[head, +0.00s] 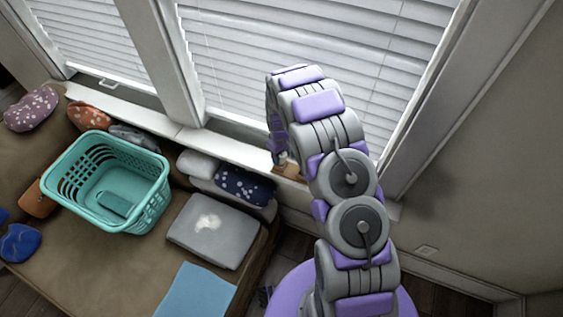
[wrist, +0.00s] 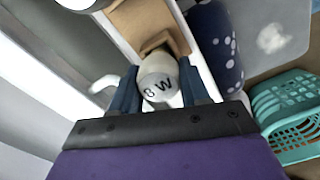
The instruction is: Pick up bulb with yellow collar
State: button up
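A white bulb (wrist: 158,84) marked "8 W" sits between the fingers of my gripper (wrist: 160,88) in the wrist view. The fingers are on both sides of it and very close. I cannot tell whether they press on it. A tan part shows at the bulb's far end, but I cannot make out a yellow collar. A tan cardboard-like piece (wrist: 150,22) lies just beyond the bulb. In the head view my gripper (head: 279,150) is down at the window sill, mostly hidden by my arm, over a small brown piece (head: 288,170).
Another white rounded object (wrist: 78,3) is cut off at the wrist view's top edge. A teal basket (head: 150,212), a grey cushion (head: 190,234) and a dark blue spotted cushion (head: 236,183) are on the brown sofa (head: 130,268). Window blinds (head: 320,50) rise behind the sill.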

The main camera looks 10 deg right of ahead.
jog(key=shift+c, duration=0.6)
jog(key=shift+a, duration=0.45)
jog(key=shift+r, duration=0.5)
jog(key=r, duration=0.1)
jog(key=r+p, duration=0.1)
jog(key=shift+s+d+r, duration=0.35)
jog(key=shift+r, duration=0.05)
jog(key=s+d+r+p, duration=0.1)
jog(key=s+d, duration=0.3)
jog(key=s, duration=1)
jog(key=shift+s+d+p, duration=0.15)
jog(key=shift+s+p, duration=0.15)
jog(key=shift+p, duration=0.55)
jog(key=shift+r, duration=0.15)
